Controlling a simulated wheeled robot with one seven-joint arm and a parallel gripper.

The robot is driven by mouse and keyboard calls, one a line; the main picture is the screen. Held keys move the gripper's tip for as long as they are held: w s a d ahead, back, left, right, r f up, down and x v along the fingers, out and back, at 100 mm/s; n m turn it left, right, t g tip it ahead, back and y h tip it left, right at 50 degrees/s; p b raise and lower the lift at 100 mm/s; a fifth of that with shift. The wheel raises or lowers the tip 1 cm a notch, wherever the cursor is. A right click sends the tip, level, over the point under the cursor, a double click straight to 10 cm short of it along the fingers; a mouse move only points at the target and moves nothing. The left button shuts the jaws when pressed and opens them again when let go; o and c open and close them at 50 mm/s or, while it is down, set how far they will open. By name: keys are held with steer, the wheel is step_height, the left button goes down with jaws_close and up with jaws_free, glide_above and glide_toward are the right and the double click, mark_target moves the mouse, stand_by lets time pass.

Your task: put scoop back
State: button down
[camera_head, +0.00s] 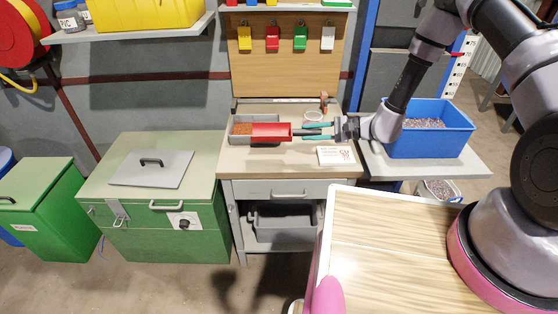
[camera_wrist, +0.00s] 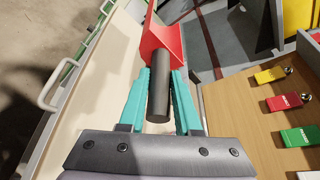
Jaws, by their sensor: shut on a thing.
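A red scoop (camera_head: 271,132) with a dark round handle is over the wooden bench top, in front of and partly across a grey tray (camera_head: 241,121) with orange-brown granules. My gripper (camera_head: 318,131) has its teal fingers on either side of the scoop's handle and is shut on it. In the wrist view the red scoop (camera_wrist: 160,38) points away from my gripper (camera_wrist: 160,100), with the dark handle between the fingers. I cannot tell whether the scoop touches the bench or tray.
A blue bin (camera_head: 430,130) of mixed granules stands on the right shelf. A white card (camera_head: 337,156) and a small white dish (camera_head: 313,116) lie on the bench. Coloured tags (camera_head: 272,38) hang on the back board. A green chest (camera_head: 155,205) stands left of the bench.

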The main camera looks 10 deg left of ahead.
mark_target(308, 161)
step_height(308, 161, down, 9)
stand_by(0.4)
steer(key=shift+f, duration=0.15)
steer(key=c, duration=0.9)
jaws_free()
